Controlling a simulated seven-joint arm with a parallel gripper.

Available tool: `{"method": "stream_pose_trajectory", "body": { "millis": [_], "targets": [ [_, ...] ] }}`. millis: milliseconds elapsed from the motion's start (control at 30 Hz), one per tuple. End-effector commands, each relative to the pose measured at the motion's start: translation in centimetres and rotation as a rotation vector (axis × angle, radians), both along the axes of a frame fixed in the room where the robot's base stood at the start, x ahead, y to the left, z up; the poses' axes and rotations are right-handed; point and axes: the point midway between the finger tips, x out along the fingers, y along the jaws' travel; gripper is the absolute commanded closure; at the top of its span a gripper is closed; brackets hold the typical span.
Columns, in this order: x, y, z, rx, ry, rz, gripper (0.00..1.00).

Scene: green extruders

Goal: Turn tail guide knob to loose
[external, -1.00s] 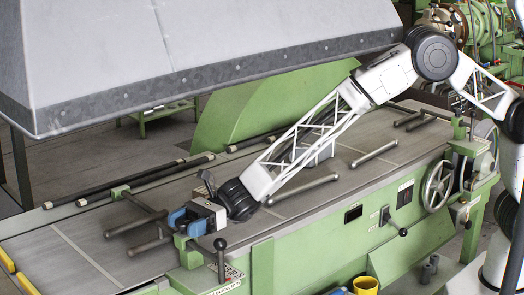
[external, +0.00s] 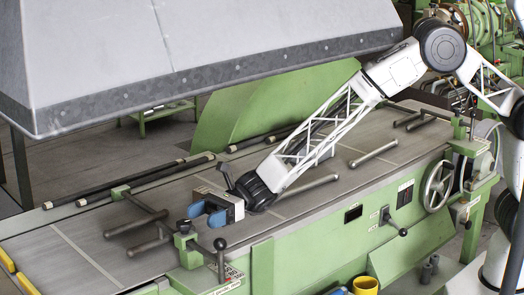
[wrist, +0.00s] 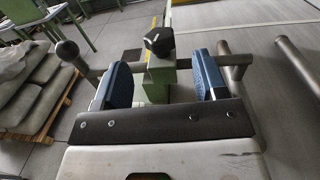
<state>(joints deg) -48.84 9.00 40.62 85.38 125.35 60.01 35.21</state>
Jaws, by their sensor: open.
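A black faceted knob (external: 184,227) sits on top of a green post (external: 190,251) at the near edge of the machine's bed. In the wrist view the knob (wrist: 159,41) shows ahead of my gripper, in line with the gap between its fingers. My gripper (external: 206,214) has two blue-padded fingers, spread apart and empty. It is to the right of and slightly above the knob in the external view, apart from it. In the wrist view the gripper (wrist: 161,74) frames the post (wrist: 158,75).
A lever with a black ball (external: 220,244) stands just right of the post; its ball (wrist: 67,50) is left in the wrist view. Metal guide bars (external: 140,224) lie left of the post. A grey hood (external: 200,60) hangs over the back of the bed.

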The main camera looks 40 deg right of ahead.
Motion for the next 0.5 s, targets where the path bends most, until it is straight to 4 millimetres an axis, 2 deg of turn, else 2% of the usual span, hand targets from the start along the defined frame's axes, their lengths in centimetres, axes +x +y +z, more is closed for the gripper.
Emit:
{"method": "stream_pose_trajectory", "body": {
  "millis": [200,500],
  "targets": [
    [0.11,-1.37,0.01,-0.001,0.000,-0.001,0.34],
    [0.10,-1.47,-0.01,-0.001,0.000,0.000,0.34]
  ]
}}
